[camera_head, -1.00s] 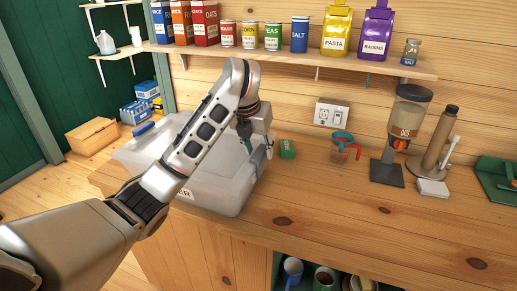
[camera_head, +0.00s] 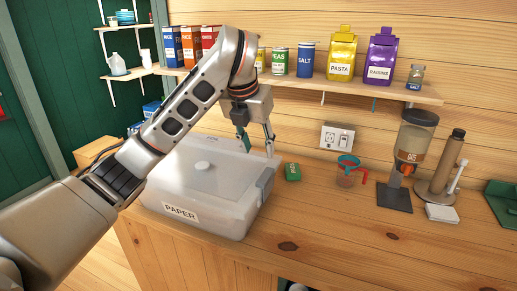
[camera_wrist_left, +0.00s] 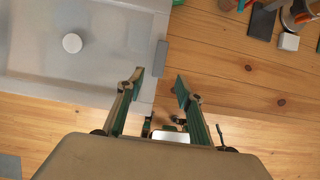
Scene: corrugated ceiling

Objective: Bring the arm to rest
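My left gripper (camera_head: 257,146) hangs from the left arm above the right end of a translucent lidded bin labelled PAPER (camera_head: 181,211). Its fingers point down, are apart, and hold nothing. My right gripper is not in either view.
A shelf (camera_head: 400,91) of packages runs above. The front counter is clear.

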